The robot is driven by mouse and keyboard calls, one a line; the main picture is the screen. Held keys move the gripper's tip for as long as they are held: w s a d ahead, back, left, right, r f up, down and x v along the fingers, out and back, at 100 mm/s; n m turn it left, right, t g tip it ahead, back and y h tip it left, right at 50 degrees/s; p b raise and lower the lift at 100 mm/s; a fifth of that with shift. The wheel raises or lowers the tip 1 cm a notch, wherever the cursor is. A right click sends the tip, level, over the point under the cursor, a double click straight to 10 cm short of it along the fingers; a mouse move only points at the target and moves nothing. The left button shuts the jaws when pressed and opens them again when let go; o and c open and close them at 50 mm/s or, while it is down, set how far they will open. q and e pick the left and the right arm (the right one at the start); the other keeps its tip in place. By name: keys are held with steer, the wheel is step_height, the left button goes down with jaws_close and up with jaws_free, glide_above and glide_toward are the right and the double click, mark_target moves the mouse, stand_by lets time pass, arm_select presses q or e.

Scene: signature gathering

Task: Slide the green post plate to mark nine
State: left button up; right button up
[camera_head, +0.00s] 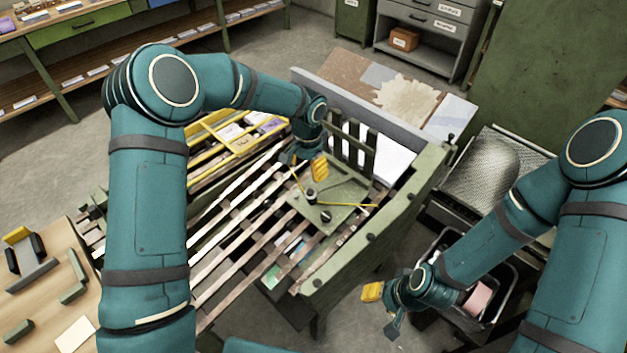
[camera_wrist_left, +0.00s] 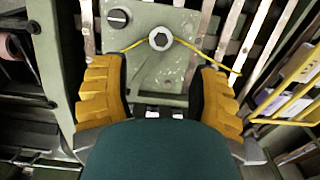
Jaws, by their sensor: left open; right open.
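The green post plate (camera_head: 345,190) lies on the slatted frame near its right end, with several upright green posts (camera_head: 369,150) at its back edge. A yellow cord and a round bolt sit on it. In the left wrist view the plate (camera_wrist_left: 165,75) shows the hex bolt, a slotted knob and the cord. My left gripper (camera_head: 310,172) is over the plate, open; in its wrist view the yellow fingers (camera_wrist_left: 160,95) stand either side of the plate's near part. Contact cannot be told. My right gripper (camera_head: 383,308) is open and empty, away from the plate. No mark nine is readable.
The slatted frame (camera_head: 228,232) runs to the lower left, with a yellow rack (camera_head: 235,135) behind it. A green side rail (camera_head: 385,232) bounds its right end. A wooden table (camera_head: 38,300) is at lower left. A black bin (camera_head: 505,325) stands near my right arm.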

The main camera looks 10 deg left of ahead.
mark_target(309, 192)
arm_select(q)
step_height(309, 192, down, 2)
steer(key=shift+w+f, duration=0.1)
steer(key=shift+f, duration=0.05)
step_height(309, 192, down, 11)
steer(key=shift+w+f+b, duration=0.15)
steer(key=shift+f+b, duration=0.05)
steer(key=shift+b, duration=1)
arm_select(e)
steer(key=shift+w+f, duration=0.25)
steer(key=shift+f, duration=0.35)
steer(key=shift+w+f, duration=0.25)
steer(key=shift+f, duration=0.3)
arm_select(q)
jaws_close()
